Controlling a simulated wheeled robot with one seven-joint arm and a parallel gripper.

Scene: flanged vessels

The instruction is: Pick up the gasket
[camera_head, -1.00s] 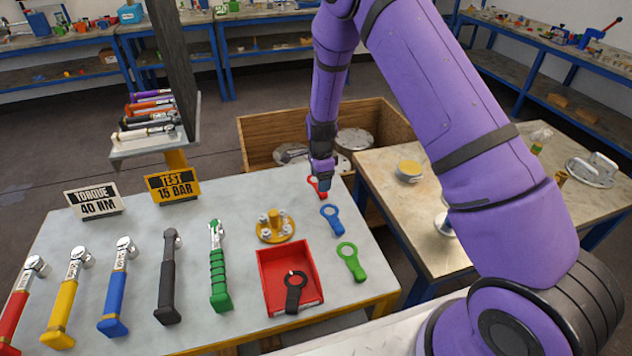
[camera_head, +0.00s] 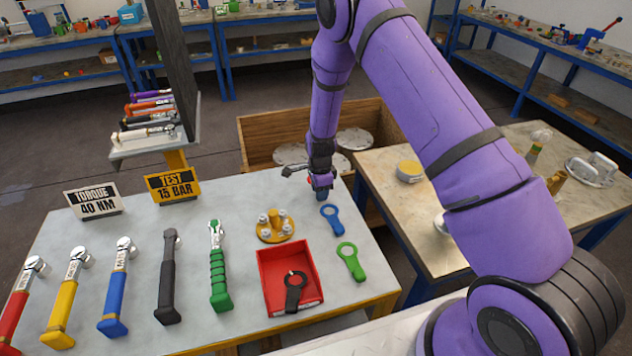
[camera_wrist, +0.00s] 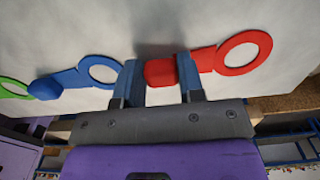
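The gaskets are flat rings with tabs. The red gasket (camera_wrist: 243,52) lies on the pale table beneath my gripper (camera_wrist: 159,72), which is open. In the wrist view the end of its red tab shows between the two blue fingers, and the right finger crosses in front of the tab. I cannot tell whether they touch. In the head view my gripper (camera_head: 321,190) hides most of the red gasket. A blue gasket (camera_head: 331,219) and a green gasket (camera_head: 350,262) lie nearer on the table. A black gasket (camera_head: 294,291) lies in the red tray (camera_head: 264,281).
A yellow flange with bolts (camera_head: 275,226) stands left of the gaskets. Several torque wrenches line the table's left side, behind them the signs (camera_head: 172,185). A wooden crate (camera_head: 262,130) with metal discs stands behind the table. A second table (camera_head: 400,205) is at right.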

